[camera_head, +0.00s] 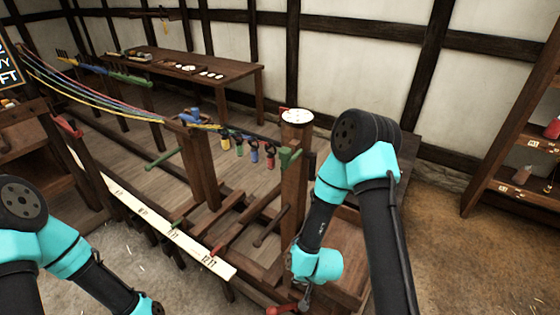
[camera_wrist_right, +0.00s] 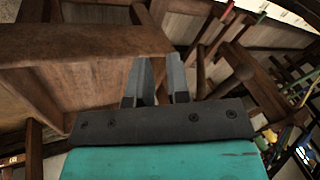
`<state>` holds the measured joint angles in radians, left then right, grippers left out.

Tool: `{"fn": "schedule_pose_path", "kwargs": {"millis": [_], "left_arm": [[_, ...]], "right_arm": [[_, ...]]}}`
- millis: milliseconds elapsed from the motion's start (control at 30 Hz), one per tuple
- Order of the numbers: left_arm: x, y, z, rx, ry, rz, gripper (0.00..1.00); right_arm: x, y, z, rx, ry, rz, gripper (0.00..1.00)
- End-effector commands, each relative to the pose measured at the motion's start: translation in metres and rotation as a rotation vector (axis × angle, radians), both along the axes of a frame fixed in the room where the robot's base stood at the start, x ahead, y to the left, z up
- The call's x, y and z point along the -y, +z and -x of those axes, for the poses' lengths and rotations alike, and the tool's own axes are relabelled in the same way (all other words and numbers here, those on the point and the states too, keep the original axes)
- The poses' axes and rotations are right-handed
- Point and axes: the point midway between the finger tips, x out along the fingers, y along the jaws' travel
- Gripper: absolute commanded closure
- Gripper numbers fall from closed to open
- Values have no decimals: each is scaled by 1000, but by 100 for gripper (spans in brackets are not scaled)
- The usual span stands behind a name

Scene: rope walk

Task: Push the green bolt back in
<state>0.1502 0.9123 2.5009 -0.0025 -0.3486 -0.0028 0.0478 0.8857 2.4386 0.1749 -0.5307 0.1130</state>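A green block-like piece (camera_head: 290,157) sits on the side of the upright wooden post; it may be the green bolt, but I cannot tell how far it sticks out. Another green rod (camera_head: 162,157) crosses the frame further left. My right gripper (camera_head: 304,299) points down near the foot of the post, below the green piece and apart from it. In the right wrist view its two grey fingers (camera_wrist_right: 160,72) stand apart with nothing visible between them, beside brown timber. My left arm enters at the lower left; its gripper is outside the picture.
A white measuring board (camera_head: 160,225) runs along the wooden frame. Coloured ropes (camera_head: 95,98) stretch to the frame, with several coloured weights (camera_head: 254,151) hanging there. A red handle (camera_head: 282,309) lies close to my right gripper. A table (camera_head: 190,68) stands behind; open floor lies right.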

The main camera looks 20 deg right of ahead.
Motion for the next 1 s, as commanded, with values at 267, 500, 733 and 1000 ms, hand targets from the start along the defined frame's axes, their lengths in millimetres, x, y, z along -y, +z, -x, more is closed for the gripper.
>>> {"fn": "schedule_pose_path", "kwargs": {"millis": [267, 500, 733, 1000], "left_arm": [[0, 0, 0, 0, 0, 0, 100], [0, 0, 0, 0, 0, 0, 100], [0, 0, 0, 0, 0, 0, 100], [0, 0, 0, 0, 0, 0, 100]], "right_arm": [[-24, 75, -97, 367, -429, 7, 100], [-49, 162, -142, 688, -795, -72, 100], [-79, 250, -144, 976, -1128, -199, 100], [-117, 337, -107, 1250, -1466, -357, 100]]}}
